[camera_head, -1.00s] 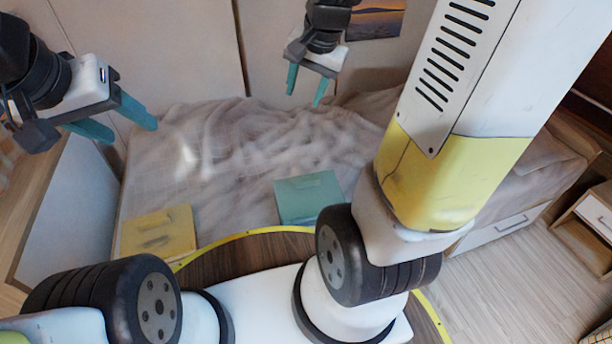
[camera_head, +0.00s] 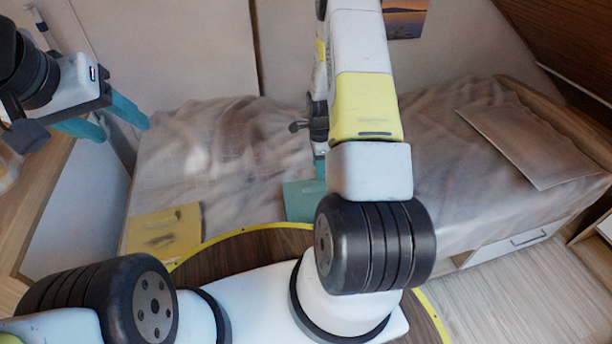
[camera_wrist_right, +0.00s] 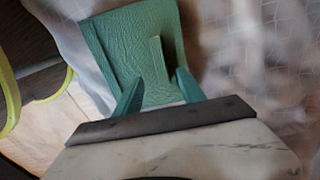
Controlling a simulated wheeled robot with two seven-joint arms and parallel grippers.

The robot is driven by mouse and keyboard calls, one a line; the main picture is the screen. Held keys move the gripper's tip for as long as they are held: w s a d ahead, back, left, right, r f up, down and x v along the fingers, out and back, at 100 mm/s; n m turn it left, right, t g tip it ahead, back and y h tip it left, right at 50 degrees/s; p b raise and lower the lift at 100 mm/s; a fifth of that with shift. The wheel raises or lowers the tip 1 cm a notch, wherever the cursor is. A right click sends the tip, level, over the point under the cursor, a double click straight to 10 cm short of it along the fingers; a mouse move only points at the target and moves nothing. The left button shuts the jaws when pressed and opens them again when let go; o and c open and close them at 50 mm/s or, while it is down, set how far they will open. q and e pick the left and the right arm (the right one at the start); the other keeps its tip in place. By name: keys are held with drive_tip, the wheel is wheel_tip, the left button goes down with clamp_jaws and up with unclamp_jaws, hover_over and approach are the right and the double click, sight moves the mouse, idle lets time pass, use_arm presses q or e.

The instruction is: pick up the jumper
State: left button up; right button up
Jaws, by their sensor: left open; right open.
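A folded teal garment (camera_head: 301,203) lies flat near the front edge of the bed. It also shows in the right wrist view (camera_wrist_right: 120,42), with a strip across its middle. A folded yellow garment (camera_head: 168,236) with a dark print lies left of it. I cannot tell from the pictures which one is the jumper. My right gripper (camera_wrist_right: 160,77) is open and empty over the teal garment; whether it touches the cloth I cannot tell. In the head view my right arm hides part of this garment. My left gripper (camera_head: 125,130) is open and empty at the far left, above the bed's left end.
A rumpled grey-beige cover (camera_head: 240,150) spreads over the bed. A pillow (camera_head: 540,140) lies at the right end. A white drawer front (camera_head: 515,243) is under the bed at the right. A wooden-edged panel (camera_head: 60,200) stands at the left, and the wall is behind.

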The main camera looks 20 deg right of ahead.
sight(317, 184)
wheel_tip(317, 184, down, 8)
drive_tip(key=shift+a+r, duration=0.1)
clamp_jaws()
idle(0.4)
idle(1.2)
